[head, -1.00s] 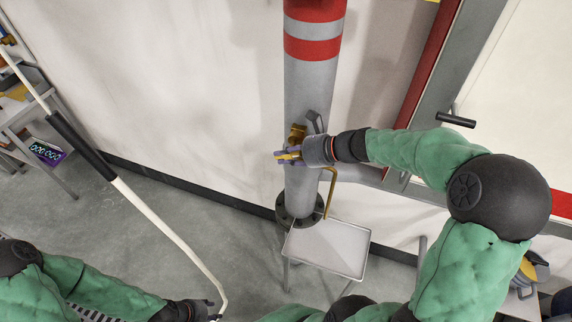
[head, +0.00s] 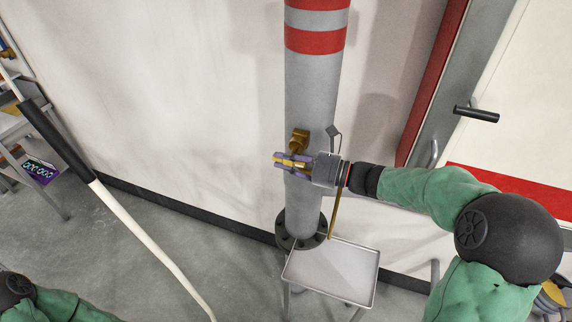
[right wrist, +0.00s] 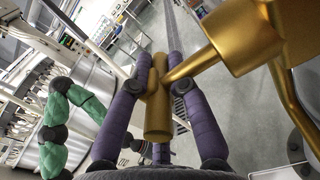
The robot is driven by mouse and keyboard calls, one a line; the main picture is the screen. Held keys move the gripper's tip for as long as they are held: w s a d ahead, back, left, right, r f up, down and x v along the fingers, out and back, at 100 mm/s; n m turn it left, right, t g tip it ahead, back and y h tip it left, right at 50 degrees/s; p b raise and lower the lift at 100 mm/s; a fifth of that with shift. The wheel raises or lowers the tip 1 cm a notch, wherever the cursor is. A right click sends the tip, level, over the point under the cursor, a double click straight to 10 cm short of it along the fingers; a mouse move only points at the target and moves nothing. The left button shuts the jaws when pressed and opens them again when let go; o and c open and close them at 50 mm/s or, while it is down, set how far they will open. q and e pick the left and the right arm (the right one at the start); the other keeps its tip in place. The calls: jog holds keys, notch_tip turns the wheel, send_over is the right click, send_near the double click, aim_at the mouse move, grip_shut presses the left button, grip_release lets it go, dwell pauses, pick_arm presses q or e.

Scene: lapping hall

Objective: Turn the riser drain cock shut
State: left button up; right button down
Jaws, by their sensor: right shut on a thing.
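The brass drain cock (head: 299,138) sits on the front of the grey riser pipe (head: 310,95). Its brass body (right wrist: 240,38) also shows large in the right wrist view. My right gripper (head: 284,160) reaches in from the right, just below the cock body. Its purple fingers stand on both sides of the brass cross-handle (right wrist: 158,112) and are shut on it. A thin brass drain tube (head: 334,218) hangs down behind the gripper. My left arm shows at the lower left of the head view; its gripper is outside the picture.
A shallow metal tray (head: 335,272) on legs stands below the cock, close to the pipe's bolted foot flange (head: 300,238). A white pole with a black sleeve (head: 58,140) slants across the left.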

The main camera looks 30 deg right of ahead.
dwell(0.3)
jog(key=c, duration=1.2)
grip_release()
jog(key=v, duration=1.2)
jog(key=shift+f, duration=0.15)
